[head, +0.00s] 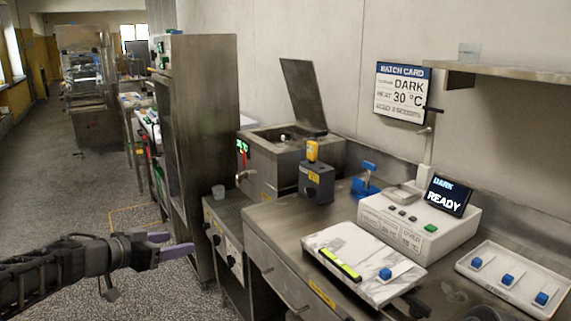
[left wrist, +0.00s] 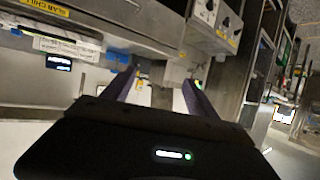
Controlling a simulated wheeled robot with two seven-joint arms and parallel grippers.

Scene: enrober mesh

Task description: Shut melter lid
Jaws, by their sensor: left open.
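The melter (head: 265,160) is a steel box at the back of the counter, against the wall. Its flat dark lid (head: 303,95) stands raised, leaning back a little, so the melter's top opening is uncovered. My left gripper (head: 175,244) is open and empty over the floor, left of the counter and well short of the melter. In the left wrist view its two purple fingers (left wrist: 160,92) are apart with nothing between them.
A tall steel cabinet (head: 200,110) stands left of the melter. A dark box with a yellow top (head: 317,180) stands in front of it. A marble slab (head: 340,250), a READY display unit (head: 440,228) and a blue-knobbed tray (head: 485,278) fill the counter's right. The floor at left is clear.

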